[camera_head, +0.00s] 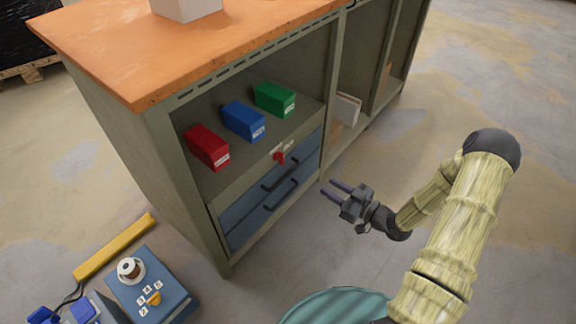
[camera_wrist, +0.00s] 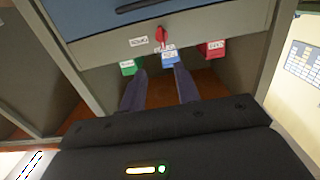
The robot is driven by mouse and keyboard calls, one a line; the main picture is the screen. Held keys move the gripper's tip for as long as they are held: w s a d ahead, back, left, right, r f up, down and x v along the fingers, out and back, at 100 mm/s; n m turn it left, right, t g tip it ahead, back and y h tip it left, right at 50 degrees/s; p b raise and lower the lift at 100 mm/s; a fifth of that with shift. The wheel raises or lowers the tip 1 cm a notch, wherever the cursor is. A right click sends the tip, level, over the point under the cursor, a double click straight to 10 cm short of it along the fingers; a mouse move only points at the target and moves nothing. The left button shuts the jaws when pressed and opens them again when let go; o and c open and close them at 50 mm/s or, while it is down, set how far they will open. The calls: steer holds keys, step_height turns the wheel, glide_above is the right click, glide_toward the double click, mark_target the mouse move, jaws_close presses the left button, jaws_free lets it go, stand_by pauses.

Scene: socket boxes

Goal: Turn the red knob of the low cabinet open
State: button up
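The red knob (camera_head: 280,158) sits on the low cabinet's front rail (camera_head: 250,177), above the blue drawers and below the open shelf. A small pale label is beside it. In the wrist view, which looks upside down, the red knob (camera_wrist: 161,37) shows ahead of the fingers, near the picture's middle. My gripper (camera_head: 333,192) is open and empty, in front of the cabinet, to the right of and apart from the knob. Its two fingers also show in the wrist view (camera_wrist: 159,70), spread apart and pointing toward the cabinet front.
A red box (camera_head: 206,147), a blue box (camera_head: 243,121) and a green box (camera_head: 274,98) stand on the shelf above the knob. Blue drawers (camera_head: 262,203) with dark handles lie below. A blue device (camera_head: 150,285) and a yellow bar (camera_head: 115,247) are at lower left. The floor before the cabinet is clear.

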mark_target(281, 159)
steer(key=shift+s, duration=0.15)
steer(key=b+x, duration=0.6)
steer(key=x, duration=1.1)
steer(key=shift+a+r, duration=0.2)
steer(key=shift+r, duration=0.2)
jaws_close()
